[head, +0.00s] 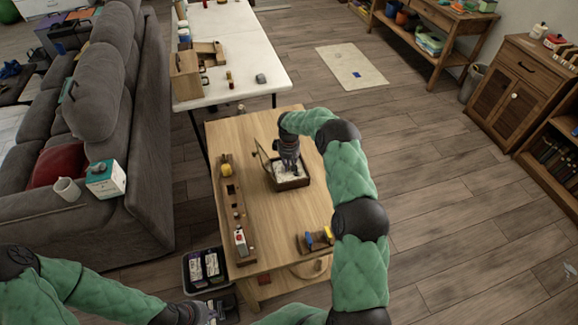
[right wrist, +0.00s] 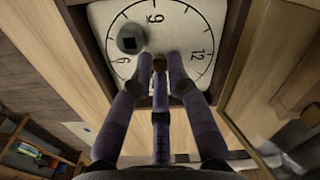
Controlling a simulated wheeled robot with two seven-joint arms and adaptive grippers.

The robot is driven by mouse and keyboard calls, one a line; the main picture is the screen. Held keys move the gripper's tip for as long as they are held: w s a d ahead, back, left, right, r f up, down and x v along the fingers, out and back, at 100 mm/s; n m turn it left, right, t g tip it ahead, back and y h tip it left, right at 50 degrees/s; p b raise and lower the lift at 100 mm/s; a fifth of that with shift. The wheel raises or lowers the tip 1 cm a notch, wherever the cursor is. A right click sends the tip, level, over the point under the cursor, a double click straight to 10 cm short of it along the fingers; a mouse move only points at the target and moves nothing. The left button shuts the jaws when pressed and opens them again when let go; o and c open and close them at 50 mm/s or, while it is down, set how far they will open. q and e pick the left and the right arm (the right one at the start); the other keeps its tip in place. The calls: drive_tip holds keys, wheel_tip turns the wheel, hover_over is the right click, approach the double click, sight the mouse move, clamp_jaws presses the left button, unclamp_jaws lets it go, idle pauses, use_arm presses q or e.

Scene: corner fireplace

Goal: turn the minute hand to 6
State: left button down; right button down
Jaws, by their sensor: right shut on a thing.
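The clock lies face up in a dark wooden case (head: 291,184) on the wooden table, with its glazed door (head: 264,158) swung open. My right gripper (head: 288,168) reaches down into the case. The minute hand cannot be made out behind the fingers. My left gripper (head: 200,313) is low at the bottom edge, away from the clock; its jaws are unclear.
The wooden table (head: 240,135) also bears a long wooden tray (head: 226,203) on the left and a small wooden rack (head: 315,242) at the front right. In the wrist view a dark round piece (right wrist: 131,38) with a square recess is on the dial beside the fingers.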

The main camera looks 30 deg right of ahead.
idle(0.3)
drive_tip(key=c, duration=1.2)
unclamp_jaws()
drive_tip(key=shift+c, duration=0.2)
